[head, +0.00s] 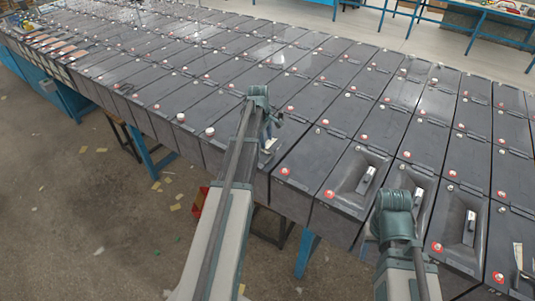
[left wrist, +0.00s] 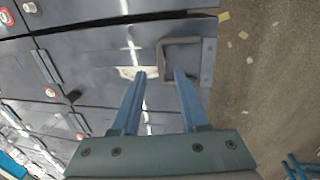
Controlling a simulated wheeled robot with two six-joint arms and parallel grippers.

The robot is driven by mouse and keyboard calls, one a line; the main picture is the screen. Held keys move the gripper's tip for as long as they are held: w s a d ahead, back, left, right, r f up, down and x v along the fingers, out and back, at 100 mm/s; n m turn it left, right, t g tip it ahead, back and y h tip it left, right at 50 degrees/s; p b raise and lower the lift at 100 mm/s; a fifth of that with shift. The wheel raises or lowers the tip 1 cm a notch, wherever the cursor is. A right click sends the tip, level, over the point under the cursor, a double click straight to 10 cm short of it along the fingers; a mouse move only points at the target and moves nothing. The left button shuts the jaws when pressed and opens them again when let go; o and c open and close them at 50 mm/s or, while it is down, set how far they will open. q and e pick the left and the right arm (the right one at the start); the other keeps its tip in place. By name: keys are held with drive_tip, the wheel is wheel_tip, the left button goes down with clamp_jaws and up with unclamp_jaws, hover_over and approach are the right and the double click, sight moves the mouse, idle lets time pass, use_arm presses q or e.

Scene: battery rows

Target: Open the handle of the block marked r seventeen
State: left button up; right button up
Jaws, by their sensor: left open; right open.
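The blocks are dark grey with red and white round caps; no marking reads as r seventeen, so I cannot tell which block bears it. My left gripper (head: 268,132) is over the front edge of a block in the front row. In the left wrist view its two blue fingers (left wrist: 159,74) are apart with nothing between them. A grey loop handle (left wrist: 183,42) lies just beyond the fingertips, beside a pale label (left wrist: 131,72) on that block. I see no contact with the handle. My right wrist is over the front row at the right; its fingers are hidden.
Long rows of blocks fill the blue-legged bench (head: 307,250). Several front blocks at the right have recessed tops with handles, such as this one (head: 367,180). The floor (head: 95,205) in front is open, with scattered scraps. Blue tables (head: 480,22) stand behind.

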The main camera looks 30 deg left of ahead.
sight(268, 150)
use_arm(q)
drive_tip(key=f+b, duration=0.2)
drive_tip(key=w+f+b, duration=0.1)
drive_tip(key=f+b, duration=0.1)
drive_tip(key=f, duration=0.1)
drive_tip(key=shift+f, duration=0.1)
clamp_jaws()
